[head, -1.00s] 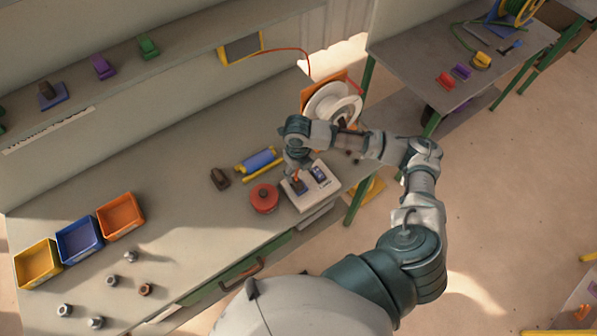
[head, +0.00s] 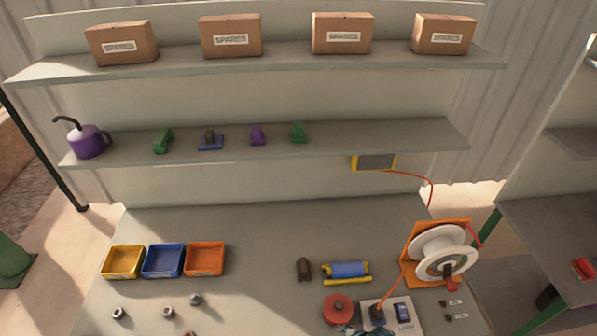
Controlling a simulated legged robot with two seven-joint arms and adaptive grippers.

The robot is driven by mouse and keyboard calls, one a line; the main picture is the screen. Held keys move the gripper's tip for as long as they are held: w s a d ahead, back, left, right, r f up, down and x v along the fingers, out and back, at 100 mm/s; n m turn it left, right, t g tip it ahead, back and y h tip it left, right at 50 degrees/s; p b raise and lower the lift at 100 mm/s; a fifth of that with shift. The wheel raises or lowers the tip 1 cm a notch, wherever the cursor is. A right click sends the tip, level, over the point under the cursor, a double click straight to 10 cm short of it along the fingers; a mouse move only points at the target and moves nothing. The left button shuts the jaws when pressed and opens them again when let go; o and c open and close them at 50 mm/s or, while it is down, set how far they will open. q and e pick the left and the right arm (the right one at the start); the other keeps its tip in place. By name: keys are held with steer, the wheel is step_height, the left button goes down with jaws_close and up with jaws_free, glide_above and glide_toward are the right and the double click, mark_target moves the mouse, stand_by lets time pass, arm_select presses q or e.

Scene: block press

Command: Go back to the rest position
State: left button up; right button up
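The head view looks across the workbench (head: 270,235) and its shelves. A small dark teal sliver of my own arm (head: 352,331) shows at the bottom edge, just below the white switch box (head: 405,320). I cannot see the fingers of either gripper. A red round part (head: 338,309) stands to the left of the box.
Yellow (head: 122,277), blue (head: 163,276) and orange (head: 205,274) bins stand on the bench at left. A white reel (head: 443,255), a blue roller (head: 348,269) and a dark block (head: 303,269) stand at right. Cardboard boxes (head: 231,52) and a purple can (head: 88,142) sit on shelves.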

steer(key=s+d+f+m+h, duration=0.35)
steer(key=s+d+m, duration=0.55)
steer(key=m, duration=0.5)
step_height(320, 180, down, 30)
steer(key=s+g+b, duration=0.1)
steer(key=s+b, duration=0.1)
steer(key=b, duration=0.2)
steer(key=s+d+f+g+b, duration=0.1)
steer(key=s+d+f+b, duration=0.2)
steer(key=s+f, duration=1.4)
step_height(320, 180, down, 3)
steer(key=shift+s+r+b, duration=0.15)
steer(key=shift+s+b, duration=0.25)
steer(key=shift+o, duration=0.2)
